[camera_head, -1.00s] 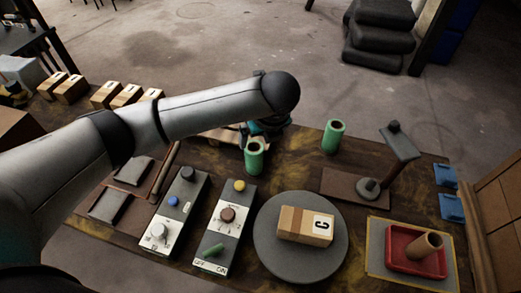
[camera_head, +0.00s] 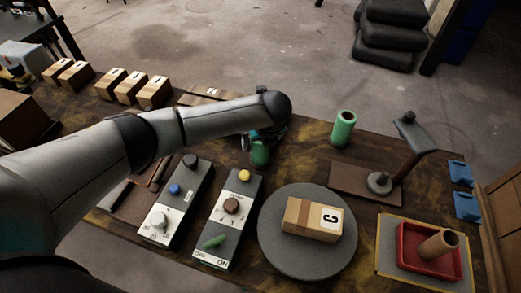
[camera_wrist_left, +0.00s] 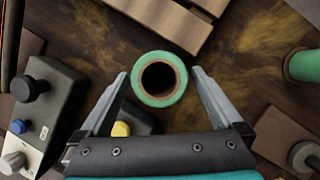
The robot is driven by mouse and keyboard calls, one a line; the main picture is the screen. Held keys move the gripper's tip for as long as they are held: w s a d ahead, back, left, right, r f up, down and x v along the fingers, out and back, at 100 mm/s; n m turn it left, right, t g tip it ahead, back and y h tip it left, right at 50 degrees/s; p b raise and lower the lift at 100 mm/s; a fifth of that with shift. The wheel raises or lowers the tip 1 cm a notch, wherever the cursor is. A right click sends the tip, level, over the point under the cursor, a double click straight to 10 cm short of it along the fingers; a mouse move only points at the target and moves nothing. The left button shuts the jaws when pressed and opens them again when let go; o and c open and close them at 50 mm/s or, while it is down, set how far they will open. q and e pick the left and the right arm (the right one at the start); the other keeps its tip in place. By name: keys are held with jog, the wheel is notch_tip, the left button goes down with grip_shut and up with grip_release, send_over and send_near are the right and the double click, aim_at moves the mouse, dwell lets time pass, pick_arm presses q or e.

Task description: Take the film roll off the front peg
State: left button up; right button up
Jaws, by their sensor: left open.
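A green film roll (camera_head: 260,154) stands upright at the table's middle, partly hidden behind my left arm and gripper. In the left wrist view the green roll (camera_wrist_left: 141,92) shows from above, with a brown core and a dark hole; I cannot make out a peg in it. My left gripper (camera_wrist_left: 160,78) is open, one finger on each side of this roll, not visibly closed on it. A second green roll (camera_head: 343,129) stands farther right; it also shows at the right edge in the left wrist view (camera_wrist_left: 303,66). My right gripper is not in view.
Two control boxes with knobs (camera_head: 228,218) stand in front of the roll. A grey turntable (camera_head: 275,247) carries a carton marked C. A brown stand (camera_head: 350,183) and a red tray (camera_head: 408,262) with a brown tube are at the right. Several cartons (camera_head: 153,92) line the back left.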

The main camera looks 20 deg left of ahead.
pick_arm(q)
jog(key=shift+x, duration=0.95)
jog(key=c, duration=1.5)
jog(key=shift+c, duration=0.3)
jog(key=shift+r, duration=0.1)
